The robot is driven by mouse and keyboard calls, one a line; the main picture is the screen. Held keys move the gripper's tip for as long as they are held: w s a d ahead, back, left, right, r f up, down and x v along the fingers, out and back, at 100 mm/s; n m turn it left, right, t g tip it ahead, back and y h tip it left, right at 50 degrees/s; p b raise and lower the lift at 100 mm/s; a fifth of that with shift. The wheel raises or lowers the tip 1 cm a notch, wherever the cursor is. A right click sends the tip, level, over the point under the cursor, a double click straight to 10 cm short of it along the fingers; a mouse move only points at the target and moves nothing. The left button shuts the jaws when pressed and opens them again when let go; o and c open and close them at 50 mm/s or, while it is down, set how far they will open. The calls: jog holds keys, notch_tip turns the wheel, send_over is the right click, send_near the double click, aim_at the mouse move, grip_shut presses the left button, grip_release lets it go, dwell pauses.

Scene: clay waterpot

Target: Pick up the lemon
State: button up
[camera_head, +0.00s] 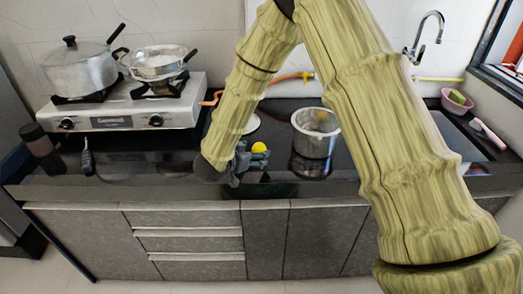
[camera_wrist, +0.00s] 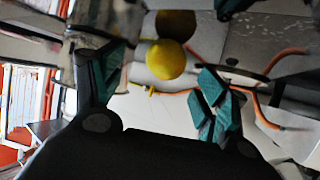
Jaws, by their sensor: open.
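The lemon (camera_head: 259,147) is a small yellow ball at the counter's middle, and it shows beside my gripper (camera_head: 250,162) in the head view. In the wrist view the lemon (camera_wrist: 163,60) lies ahead of my gripper (camera_wrist: 158,88), seen between its two spread teal-padded fingers. The gripper is open with nothing held. A duller yellow shape touches the lemon there and looks like its reflection in the glossy counter. My arm hides part of the counter around the gripper; I cannot tell whether a finger touches the lemon.
A steel pot (camera_head: 316,133) stands close to the right of the lemon. A pale plate (camera_head: 251,123) is partly hidden behind my arm. A stove (camera_head: 130,109) with a lidded pot (camera_head: 77,66) and a pan (camera_head: 157,62) is at the left. A pink bowl (camera_head: 457,101) is at far right.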

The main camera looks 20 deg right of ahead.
aim_at(255, 150)
jog(key=shift+w+f+p, duration=0.2)
jog(key=shift+w+p, duration=0.2)
jog(key=shift+w, duration=0.5)
jog(key=x, duration=0.2)
jog(key=shift+w+d+f, duration=0.15)
jog(key=shift+w+f, duration=0.05)
jog(key=shift+f, duration=0.1)
jog(key=shift+s+d+r, duration=0.15)
jog(key=shift+s+d, duration=0.1)
jog(key=shift+d, duration=0.35)
jog(key=c, duration=0.7)
jog(key=shift+a, duration=0.1)
jog(key=c, duration=0.4)
jog(key=shift+w+a, duration=0.2)
jog(key=shift+a, duration=0.2)
jog(key=shift+c, duration=0.2)
